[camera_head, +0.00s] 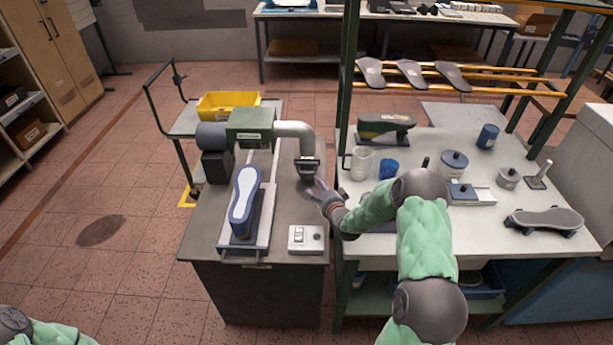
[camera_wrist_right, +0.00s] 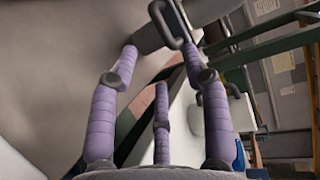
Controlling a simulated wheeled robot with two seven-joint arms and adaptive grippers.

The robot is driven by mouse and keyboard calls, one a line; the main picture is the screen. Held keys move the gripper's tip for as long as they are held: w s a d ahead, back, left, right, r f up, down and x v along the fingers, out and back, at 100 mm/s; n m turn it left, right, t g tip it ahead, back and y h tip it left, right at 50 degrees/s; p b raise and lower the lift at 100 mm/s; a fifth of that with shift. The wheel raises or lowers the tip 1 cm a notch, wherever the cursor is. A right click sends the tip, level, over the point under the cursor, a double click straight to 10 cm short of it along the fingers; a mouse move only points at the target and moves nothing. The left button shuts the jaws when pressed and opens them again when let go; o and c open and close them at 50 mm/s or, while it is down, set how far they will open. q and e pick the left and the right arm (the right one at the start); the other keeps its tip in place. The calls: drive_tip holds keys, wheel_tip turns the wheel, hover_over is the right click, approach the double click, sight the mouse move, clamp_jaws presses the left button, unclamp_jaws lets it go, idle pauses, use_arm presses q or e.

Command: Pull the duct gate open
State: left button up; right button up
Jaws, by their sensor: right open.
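The duct gate (camera_head: 307,163) is a dark fitting at the lower end of the pale bent duct pipe (camera_head: 295,131) on the grey machine bench. In the right wrist view a grey loop handle (camera_wrist_right: 166,24) shows at the top, between and just beyond my upper fingertips. My right gripper (camera_head: 317,187) is just below and right of the gate, its purple fingers spread. In the wrist view the right gripper (camera_wrist_right: 160,55) is open and empty; I cannot tell whether a finger touches the handle. My left gripper is out of view.
A switch box (camera_head: 307,239) and a shoe last on a stand (camera_head: 243,202) share the machine bench. Right of it, a white table (camera_head: 408,230) holds a clear jug (camera_head: 362,160), a blue cup (camera_head: 388,169) and several tins. A green rack post (camera_head: 349,75) rises close by.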

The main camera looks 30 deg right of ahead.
drive_tip(key=b+x, duration=0.1)
drive_tip(key=x, duration=0.9)
drive_tip(key=shift+b, duration=0.35)
drive_tip(key=shift+s, duration=0.1)
clamp_jaws()
